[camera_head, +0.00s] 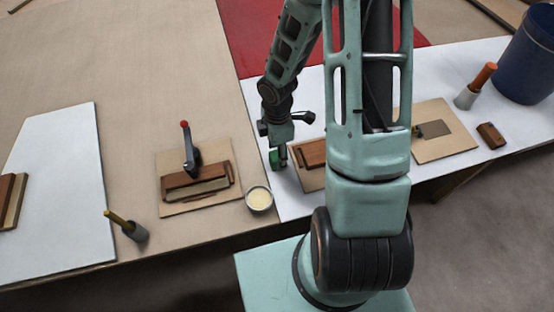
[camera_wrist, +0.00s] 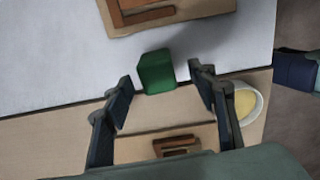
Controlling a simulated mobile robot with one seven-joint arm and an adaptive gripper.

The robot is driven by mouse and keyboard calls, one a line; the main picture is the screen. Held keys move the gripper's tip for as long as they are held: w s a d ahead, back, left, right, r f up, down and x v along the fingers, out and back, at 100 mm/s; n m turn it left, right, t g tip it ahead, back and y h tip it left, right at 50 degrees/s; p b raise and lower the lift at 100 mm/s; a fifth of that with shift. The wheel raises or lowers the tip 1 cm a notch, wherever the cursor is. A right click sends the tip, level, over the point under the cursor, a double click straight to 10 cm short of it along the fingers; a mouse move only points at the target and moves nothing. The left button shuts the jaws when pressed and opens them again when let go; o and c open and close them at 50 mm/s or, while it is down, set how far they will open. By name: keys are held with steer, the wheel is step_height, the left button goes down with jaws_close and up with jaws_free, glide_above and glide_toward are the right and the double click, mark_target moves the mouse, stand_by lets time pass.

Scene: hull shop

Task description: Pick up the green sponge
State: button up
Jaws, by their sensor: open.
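The green sponge (camera_wrist: 156,71) is a small green block on the white board, near the board's edge, in the wrist view. My gripper (camera_wrist: 161,78) is open, with one dark finger to the left of the sponge and one to the right. A gap shows between the sponge and each finger. In the head view the sponge (camera_head: 274,158) is partly hidden by my gripper (camera_head: 279,154), which is pointing down over it. I cannot tell from the pictures how far the fingertips are above the board.
A bowl with pale yellow contents (camera_head: 259,198) stands close by; it also shows in the wrist view (camera_wrist: 246,103). A wooden fixture with a red-knobbed lever (camera_head: 190,150) is left of it. A wooden block on a tan board (camera_head: 312,153) lies right of the sponge. A blue bin (camera_head: 525,62) stands far right.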

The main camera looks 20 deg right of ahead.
mark_target(277, 155)
steer(key=shift+w+f, duration=0.2)
steer(key=shift+f, duration=1.5)
steer(key=c, duration=1)
steer(key=shift+r, duration=0.1)
